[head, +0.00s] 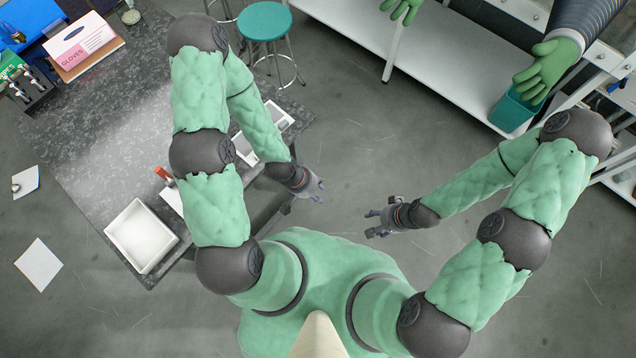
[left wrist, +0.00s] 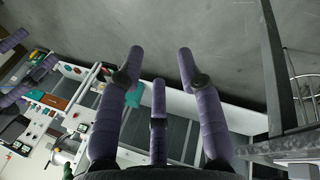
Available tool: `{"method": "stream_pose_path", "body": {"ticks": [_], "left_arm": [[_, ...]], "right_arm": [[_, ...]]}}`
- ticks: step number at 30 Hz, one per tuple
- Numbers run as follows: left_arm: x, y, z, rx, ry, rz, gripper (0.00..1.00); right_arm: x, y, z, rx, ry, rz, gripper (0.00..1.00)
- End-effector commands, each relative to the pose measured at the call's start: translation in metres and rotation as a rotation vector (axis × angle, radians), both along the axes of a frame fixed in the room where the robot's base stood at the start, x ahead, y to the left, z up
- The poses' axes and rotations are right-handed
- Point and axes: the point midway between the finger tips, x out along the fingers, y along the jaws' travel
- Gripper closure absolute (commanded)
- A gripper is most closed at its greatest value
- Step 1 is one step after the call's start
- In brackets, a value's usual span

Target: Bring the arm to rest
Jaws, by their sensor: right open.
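My left gripper (head: 316,190) hangs past the right edge of the dark speckled bench (head: 90,160), over the floor. In the left wrist view its purple fingers (left wrist: 160,62) stand apart with nothing between them. My right gripper (head: 372,223) is out over bare floor, to the right of the left one and a little lower in the picture. Its fingers are spread and it holds nothing that I can see. The two grippers are apart and touch nothing visible. Both arms are bent, with the forearms reaching inward.
A white tray (head: 141,237) sits at the bench's lower corner. A glove box (head: 82,45) stands at the upper left. A teal stool (head: 265,21) is behind the bench. A white shelf (head: 440,62) and a teal bin (head: 511,113) are at the upper right. Open floor lies between.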

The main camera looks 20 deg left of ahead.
Motion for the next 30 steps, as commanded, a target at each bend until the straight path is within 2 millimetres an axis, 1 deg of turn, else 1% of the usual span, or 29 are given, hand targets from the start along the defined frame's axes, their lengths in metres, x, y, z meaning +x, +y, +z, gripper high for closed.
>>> {"method": "stream_pose_path", "body": {"ticks": [1, 3, 6, 15, 19, 23, 26, 30], "left_arm": [[-0.011, -0.008, -0.005, 0.003, 0.040, 0.005, 0.63], [-0.021, -0.014, -0.009, 0.009, 0.080, 0.017, 0.63], [-0.028, -0.018, -0.011, 0.015, 0.110, 0.027, 0.63], [-0.029, -0.018, -0.012, 0.015, 0.115, 0.030, 0.63], [-0.029, -0.018, -0.017, 0.016, 0.114, 0.030, 0.63], [-0.029, -0.018, -0.033, 0.016, 0.114, 0.030, 0.63], [-0.029, -0.018, -0.053, 0.016, 0.114, 0.030, 0.63], [-0.029, -0.018, -0.087, 0.016, 0.114, 0.030, 0.63]], "right_arm": [[0.000, 0.000, 0.000, 0.000, 0.000, 0.000, 0.43], [0.000, 0.000, 0.000, 0.000, 0.000, 0.000, 0.43], [0.000, 0.000, 0.000, 0.000, 0.000, 0.000, 0.43], [0.000, 0.000, 0.000, 0.000, 0.000, 0.000, 0.43], [0.000, 0.000, -0.005, 0.000, 0.000, 0.000, 0.43], [0.000, 0.000, -0.021, 0.000, 0.000, 0.000, 0.43], [0.000, 0.000, -0.041, 0.000, 0.000, 0.000, 0.43], [0.000, 0.000, -0.075, 0.000, 0.000, 0.000, 0.43]]}}
